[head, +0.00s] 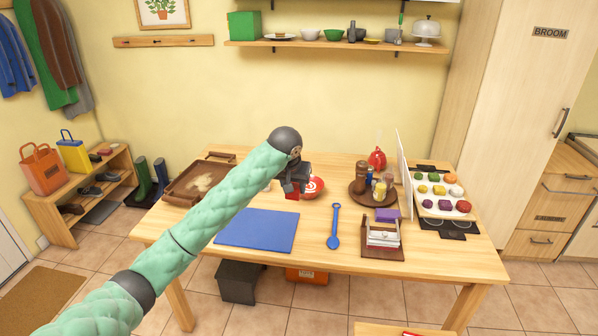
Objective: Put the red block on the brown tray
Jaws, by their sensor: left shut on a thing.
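My left gripper (291,187) is above the middle of the wooden table, fingers pointing down. It is shut on the red block (292,196), of which only a small part shows below the fingers. I cannot tell whether the block touches the table. The brown tray (178,194) lies at the table's left end, left of my gripper, with a pale smear or patch on its bottom. My left arm crosses the picture from the lower left and passes near the tray's right side. My right gripper is not in view.
A red and white round thing (315,187) is right beside my gripper. A blue mat (257,230) and a blue spoon (334,228) lie in front. A round brown turntable (358,196) with jars, a white upright panel (404,172) and a tray of colourful pieces (424,210) stand at right.

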